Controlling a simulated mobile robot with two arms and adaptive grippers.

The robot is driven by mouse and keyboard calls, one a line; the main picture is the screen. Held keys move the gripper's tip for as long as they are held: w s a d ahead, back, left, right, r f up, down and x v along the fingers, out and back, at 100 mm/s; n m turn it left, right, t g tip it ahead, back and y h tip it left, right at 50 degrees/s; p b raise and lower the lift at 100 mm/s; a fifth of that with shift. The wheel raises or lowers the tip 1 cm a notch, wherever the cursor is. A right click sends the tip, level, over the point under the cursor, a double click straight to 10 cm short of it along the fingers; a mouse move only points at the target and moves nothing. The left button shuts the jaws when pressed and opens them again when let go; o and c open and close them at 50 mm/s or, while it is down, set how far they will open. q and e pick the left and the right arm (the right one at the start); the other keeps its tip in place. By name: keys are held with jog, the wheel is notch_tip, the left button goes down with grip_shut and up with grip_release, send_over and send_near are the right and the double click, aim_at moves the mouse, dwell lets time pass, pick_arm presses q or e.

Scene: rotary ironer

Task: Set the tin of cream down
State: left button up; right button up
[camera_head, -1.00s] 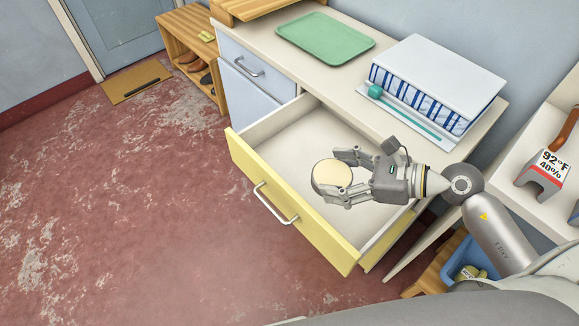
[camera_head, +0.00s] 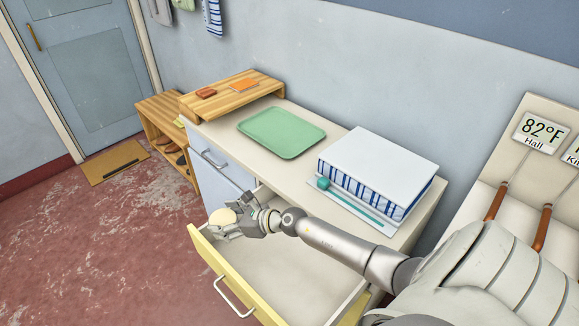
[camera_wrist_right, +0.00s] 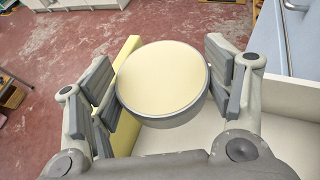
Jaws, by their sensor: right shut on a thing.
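The tin of cream (camera_head: 222,217) is round with a pale yellow lid and a grey rim. My right gripper (camera_head: 236,224) is shut on it and holds it above the far left end of the open yellow-fronted drawer (camera_head: 250,285). In the right wrist view the tin (camera_wrist_right: 162,80) sits between the two fingers of the right gripper (camera_wrist_right: 165,95), lid toward the camera. The drawer looks empty where its floor shows. My left gripper is not in view.
A wooden stand (camera_head: 235,95) with two small coloured items is at the back left. The counter between tray and box is bare.

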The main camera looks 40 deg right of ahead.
jog(key=shift+w+d, duration=0.15)
jog(key=shift+w, duration=0.3)
jog(key=shift+d+f, duration=0.1)
jog(key=shift+f, duration=0.1)
jog(key=s+d+f, duration=0.2)
jog(key=s+f, duration=0.2)
jog(key=s, duration=0.4)
send_over(267, 272)
jog(key=w, duration=0.2)
jog(key=f, duration=0.4)
jog(key=shift+s+a+f+b, duration=0.15)
jog(key=shift+s+f+b, duration=0.15)
jog(key=shift+b, duration=0.1)
jog(key=shift+s+f, duration=0.4)
jog(key=shift+f, duration=0.1)
jog(key=shift+s+f, duration=0.2)
jog(key=shift+f, duration=0.75)
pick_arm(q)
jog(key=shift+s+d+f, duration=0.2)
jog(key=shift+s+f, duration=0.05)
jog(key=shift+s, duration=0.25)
pick_arm(e)
jog(key=shift+f, duration=0.75)
